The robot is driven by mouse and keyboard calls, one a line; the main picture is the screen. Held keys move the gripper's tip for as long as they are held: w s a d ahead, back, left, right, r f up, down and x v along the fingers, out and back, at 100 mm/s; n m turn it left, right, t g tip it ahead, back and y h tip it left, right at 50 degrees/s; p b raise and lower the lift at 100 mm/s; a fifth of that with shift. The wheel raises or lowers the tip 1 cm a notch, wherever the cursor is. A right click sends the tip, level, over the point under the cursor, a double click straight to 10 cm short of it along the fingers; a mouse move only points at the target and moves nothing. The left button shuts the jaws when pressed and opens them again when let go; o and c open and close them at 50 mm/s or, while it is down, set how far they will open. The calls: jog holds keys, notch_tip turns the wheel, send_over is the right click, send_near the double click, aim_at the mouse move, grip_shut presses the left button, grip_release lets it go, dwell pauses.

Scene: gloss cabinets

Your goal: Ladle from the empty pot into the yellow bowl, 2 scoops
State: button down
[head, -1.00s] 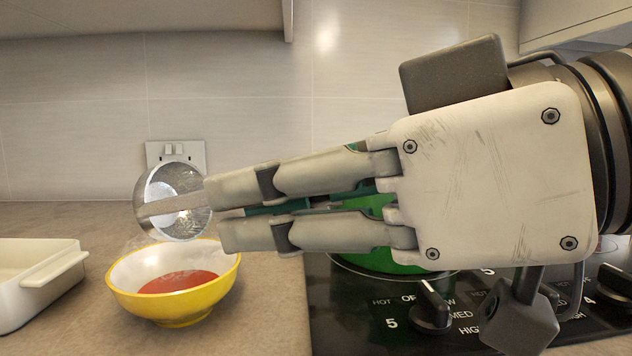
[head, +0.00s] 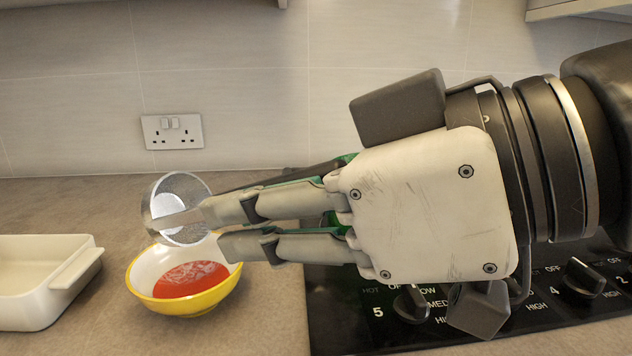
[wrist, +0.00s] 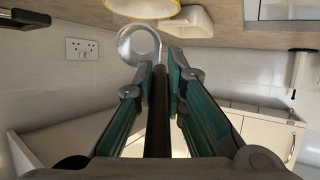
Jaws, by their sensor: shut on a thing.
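My gripper (head: 215,228) is shut on the handle of a metal ladle (head: 178,208). The ladle's cup is tipped on its side above the back rim of the yellow bowl (head: 190,300), and no red shows in it. The bowl stands upright on the counter with red liquid inside. In the wrist view, the ladle (wrist: 138,45) extends ahead from between the fingers (wrist: 160,68), beside the yellow bowl's rim (wrist: 140,12). The pot is mostly or wholly hidden behind my gripper; bits of green show there, but I cannot tell whether they are pot or finger.
A white rectangular dish (head: 45,300) stands left of the bowl. A black hob (head: 350,325) with knobs lies to the right, under my gripper. A wall socket (head: 172,132) is on the tiled wall behind. The counter between dish and bowl is narrow but clear.

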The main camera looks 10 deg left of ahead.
aim_at(238, 188)
jog(key=shift+a+r+g+h+p, duration=0.25)
jog(key=shift+r+h+p, duration=0.35)
jog(key=shift+p, duration=2)
jog(key=shift+a+r+g+h+p, duration=0.1)
jog(key=shift+a+r+h+p, duration=0.5)
jog(key=shift+p, duration=1.95)
jog(key=shift+w+d+r+p, duration=0.15)
jog(key=shift+r+p, duration=0.35)
jog(key=shift+p, duration=0.55)
jog(key=p, duration=0.3)
jog(key=shift+r+h, duration=0.35)
jog(key=shift+h, duration=0.05)
jog(key=shift+p, duration=0.3)
jog(key=shift+a+r+h+p, duration=0.3)
jog(key=shift+a+p, duration=0.1)
jog(key=shift+p, duration=0.65)
jog(key=p, duration=0.2)
jog(key=shift+a+r+g+h+p, duration=0.2)
jog(key=shift+a+g+h+p, duration=0.1)
jog(key=shift+p, duration=0.1)
jog(key=shift+w+a+r+h+p, duration=0.2)
jog(key=shift+h+p, duration=0.1)
jog(key=shift+p, duration=0.7)
jog(key=a+r+h+p, duration=0.1)
jog(key=p, duration=0.5)
jog(key=shift+w, duration=0.15)
jog(key=p, duration=0.3)
jog(key=shift+a+r+g+h, duration=0.25)
jog(key=shift+a+h, duration=0.05)
jog(key=shift+h, duration=0.1)
